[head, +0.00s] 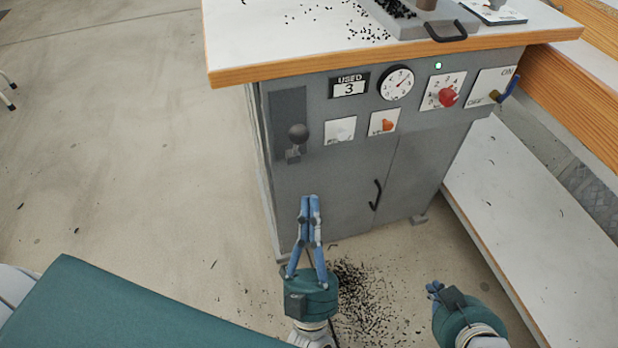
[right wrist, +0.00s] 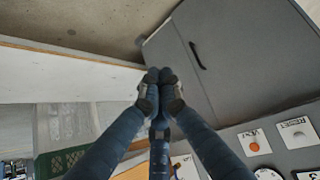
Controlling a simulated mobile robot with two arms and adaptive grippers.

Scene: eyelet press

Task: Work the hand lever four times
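The hand lever (head: 297,133) has a dark round knob and sticks out at the lower part of a dark vertical plate on the left of the grey cabinet front (head: 330,185). My left gripper (head: 310,199) is below the lever in the head view, apart from it. Its blue fingers point up, tips together, with nothing seen between them. My right gripper (head: 434,287) is low at the right, away from the lever. In the right wrist view its fingertips (right wrist: 160,76) meet with nothing between them. The counter (head: 349,87) marked USED reads 3.
Beside the lever are two white plates with a white button (head: 340,131) and an orange button (head: 383,124). Above are a dial (head: 397,84), a red knob (head: 447,96) and a blue-handled switch (head: 506,89). The wooden-edged top (head: 260,72) overhangs. A low white bench (head: 520,215) stands right.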

